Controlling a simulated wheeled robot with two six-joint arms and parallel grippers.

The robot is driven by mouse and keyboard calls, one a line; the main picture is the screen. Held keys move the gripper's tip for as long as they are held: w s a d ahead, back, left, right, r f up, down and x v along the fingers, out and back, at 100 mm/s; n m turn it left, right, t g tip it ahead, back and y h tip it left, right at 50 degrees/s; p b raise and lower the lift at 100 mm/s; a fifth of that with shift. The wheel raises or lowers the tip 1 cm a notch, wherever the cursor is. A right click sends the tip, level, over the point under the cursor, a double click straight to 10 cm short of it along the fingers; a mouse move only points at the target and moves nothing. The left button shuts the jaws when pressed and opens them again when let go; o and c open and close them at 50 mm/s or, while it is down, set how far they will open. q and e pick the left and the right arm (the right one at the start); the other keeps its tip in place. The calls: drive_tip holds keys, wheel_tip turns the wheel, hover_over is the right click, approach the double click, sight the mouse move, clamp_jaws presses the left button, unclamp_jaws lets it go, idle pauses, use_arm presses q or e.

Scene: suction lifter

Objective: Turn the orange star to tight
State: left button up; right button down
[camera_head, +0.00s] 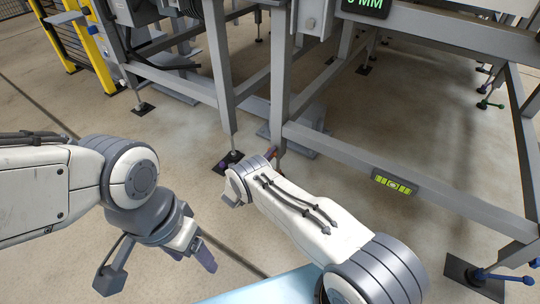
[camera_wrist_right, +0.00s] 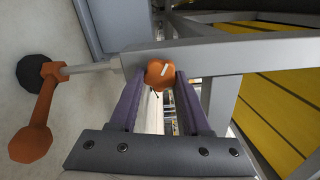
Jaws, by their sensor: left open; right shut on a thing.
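The orange star (camera_wrist_right: 160,73) shows in the right wrist view as a rounded orange knob with a white mark, in front of a grey frame bar. My right gripper (camera_wrist_right: 155,78) has its two purple fingers on either side of the star and is shut on it. An orange lever (camera_wrist_right: 38,130) with a round end sits to the left, on a pale shaft beside a black foot (camera_wrist_right: 35,72). In the head view my right forearm and wrist hide most of this spot. My left gripper (camera_head: 157,268) is open and empty, low at the left, apart from the frame.
A grey steel frame (camera_head: 340,150) stands ahead on black foot pads. A yellow-green spirit level (camera_head: 393,184) sits on its front bar. A blue lever (camera_head: 500,278) is at the right foot. A yellow fence (camera_head: 95,50) stands back left. Floor at left is clear.

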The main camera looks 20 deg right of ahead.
drive_tip(key=m+p, duration=0.1)
drive_tip(key=m, duration=0.5)
drive_tip(key=m+p, duration=0.1)
drive_tip(key=m, duration=0.5)
drive_tip(key=shift+w+a+f, duration=0.1)
drive_tip(key=shift+a+f, duration=0.05)
idle(0.3)
drive_tip(key=shift+c, duration=1.8)
unclamp_jaws()
